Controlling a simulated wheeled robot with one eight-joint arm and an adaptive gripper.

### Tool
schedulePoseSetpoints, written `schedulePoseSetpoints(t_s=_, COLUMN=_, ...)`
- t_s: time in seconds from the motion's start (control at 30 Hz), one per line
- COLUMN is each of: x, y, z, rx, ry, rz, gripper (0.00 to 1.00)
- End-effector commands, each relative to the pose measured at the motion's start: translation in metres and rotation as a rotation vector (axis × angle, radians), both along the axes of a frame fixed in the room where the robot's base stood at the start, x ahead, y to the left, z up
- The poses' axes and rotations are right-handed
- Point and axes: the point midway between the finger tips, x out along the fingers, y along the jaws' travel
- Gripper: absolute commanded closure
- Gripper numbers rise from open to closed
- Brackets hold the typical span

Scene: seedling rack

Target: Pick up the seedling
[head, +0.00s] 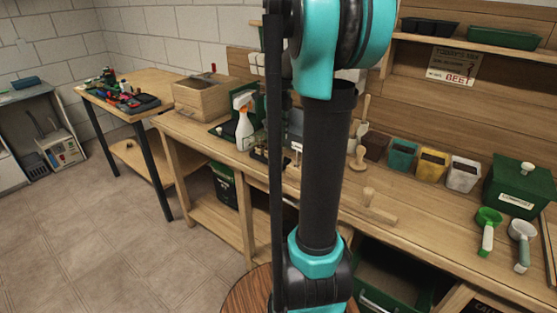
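My arm stands upright across the middle of the head view, and my gripper is not in view. I cannot clearly make out a seedling. A small dark cluster (260,154) sits on the workbench (215,140) just left of my arm, beside the white spray bottle (244,122). It is too small to tell whether it holds seedlings. My arm hides the part of the bench behind it.
Several coloured pots stand right of my arm, including a teal pot (402,155). A green compost box (519,187) and two scoops are farther right. A wooden crate (205,97) stands at the bench's left end. The floor at left is clear.

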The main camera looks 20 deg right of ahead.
Motion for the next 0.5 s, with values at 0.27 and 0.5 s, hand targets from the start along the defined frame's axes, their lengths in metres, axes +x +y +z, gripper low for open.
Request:
schedulePoseSetpoints(t_s=0.27, x=0.001, y=-0.001, z=-0.02, rx=0.0, ry=0.0, rz=0.0, gripper=0.52)
schedulePoseSetpoints(t_s=0.5, x=0.004, y=-0.004, z=-0.053, rx=0.0, ry=0.0, rz=0.001, gripper=0.52)
